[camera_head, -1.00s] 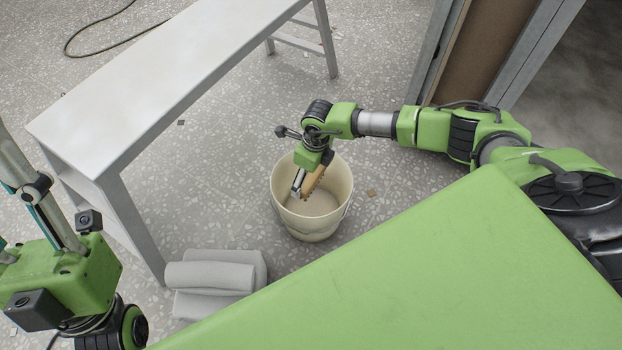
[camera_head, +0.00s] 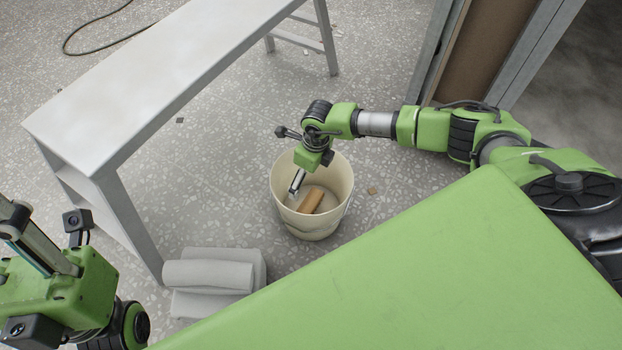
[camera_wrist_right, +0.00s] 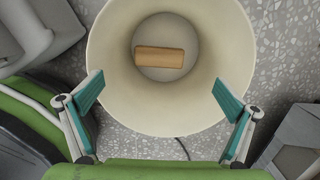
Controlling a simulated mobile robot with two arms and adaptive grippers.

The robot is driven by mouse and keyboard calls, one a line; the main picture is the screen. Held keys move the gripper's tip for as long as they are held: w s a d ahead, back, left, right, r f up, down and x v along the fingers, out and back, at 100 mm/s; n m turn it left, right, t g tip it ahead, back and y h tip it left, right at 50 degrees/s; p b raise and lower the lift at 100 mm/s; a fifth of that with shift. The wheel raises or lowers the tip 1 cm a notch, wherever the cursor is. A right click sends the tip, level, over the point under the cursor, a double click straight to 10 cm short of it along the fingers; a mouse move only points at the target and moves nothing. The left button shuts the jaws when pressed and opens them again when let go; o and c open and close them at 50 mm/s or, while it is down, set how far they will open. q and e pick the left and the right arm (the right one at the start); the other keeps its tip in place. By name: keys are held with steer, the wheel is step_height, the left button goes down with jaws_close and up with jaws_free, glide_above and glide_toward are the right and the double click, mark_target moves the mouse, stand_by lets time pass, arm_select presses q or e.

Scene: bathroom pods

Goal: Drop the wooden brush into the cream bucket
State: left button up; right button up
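The cream bucket (camera_head: 336,190) stands upright on the floor in the head view, and it fills the upper middle of the right wrist view (camera_wrist_right: 112,62). The wooden brush (camera_head: 311,200) lies on the bottom inside the bucket; in the right wrist view (camera_wrist_right: 160,57) its plain wooden back faces up. My right gripper (camera_head: 296,190) is above and partly within the bucket mouth. In the right wrist view its two teal fingers (camera_wrist_right: 158,112) are spread wide and empty, apart from the brush. My left arm shows at the lower left of the head view, but its fingertips are out of frame.
A white bench (camera_head: 140,75) stands at the upper left. Rolled grey towels (camera_head: 210,277) lie on the floor left of the bucket. A brown panel in a grey frame (camera_head: 470,50) stands at the upper right.

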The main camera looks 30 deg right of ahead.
step_height(320, 180, up, 12)
steer(key=s, duration=0.1)
steer(key=shift+s+d, duration=0.15)
steer(key=shift+d, duration=0.2)
stand_by(0.4)
